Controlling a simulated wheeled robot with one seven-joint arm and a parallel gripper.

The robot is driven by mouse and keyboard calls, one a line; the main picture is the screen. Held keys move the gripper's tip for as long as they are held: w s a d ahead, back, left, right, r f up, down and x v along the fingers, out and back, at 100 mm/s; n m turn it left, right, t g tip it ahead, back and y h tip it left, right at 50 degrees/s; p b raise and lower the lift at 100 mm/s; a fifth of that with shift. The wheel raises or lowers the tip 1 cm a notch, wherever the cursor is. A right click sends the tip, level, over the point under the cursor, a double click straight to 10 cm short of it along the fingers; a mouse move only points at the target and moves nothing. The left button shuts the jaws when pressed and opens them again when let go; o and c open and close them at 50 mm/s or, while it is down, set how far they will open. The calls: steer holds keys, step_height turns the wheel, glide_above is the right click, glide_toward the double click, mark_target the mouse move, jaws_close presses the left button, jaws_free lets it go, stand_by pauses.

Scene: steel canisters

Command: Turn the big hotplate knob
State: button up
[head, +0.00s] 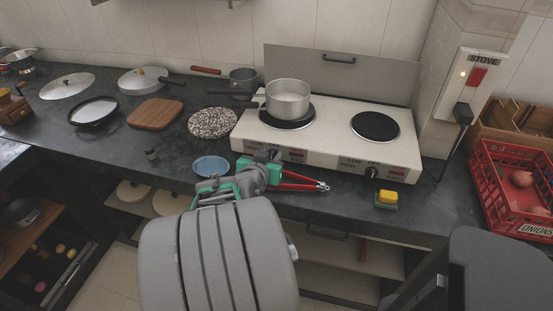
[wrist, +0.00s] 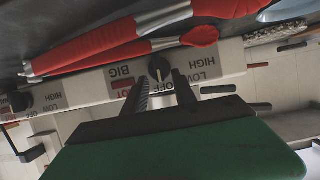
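The big hotplate knob (wrist: 159,68) is dark and round, with a light mark on the side towards the OFF label. It sits on the white front panel of the hotplate (head: 330,155), beside the BIG label. My gripper (wrist: 160,86) is open, with one dark finger on each side in front of the knob; I cannot tell whether they touch it. In the head view, my gripper (head: 270,168) is at the left part of the panel and mostly hides this knob. A second knob (head: 371,172) is farther right, also visible in the wrist view (wrist: 20,101).
A steel pot (head: 288,98) stands on the left burner; the right burner (head: 375,126) is bare. Red-handled tongs (head: 303,181) lie on the counter close to my gripper. A blue plate (head: 211,166), a yellow-green sponge (head: 387,198) and a red onion crate (head: 510,190) are nearby.

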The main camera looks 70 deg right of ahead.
steer(key=shift+w+d+f, duration=0.1)
steer(key=shift+d+f, duration=0.05)
steer(key=shift+d, duration=0.2)
steer(key=shift+c, duration=0.2)
steer(key=shift+a, duration=0.1)
jaws_close()
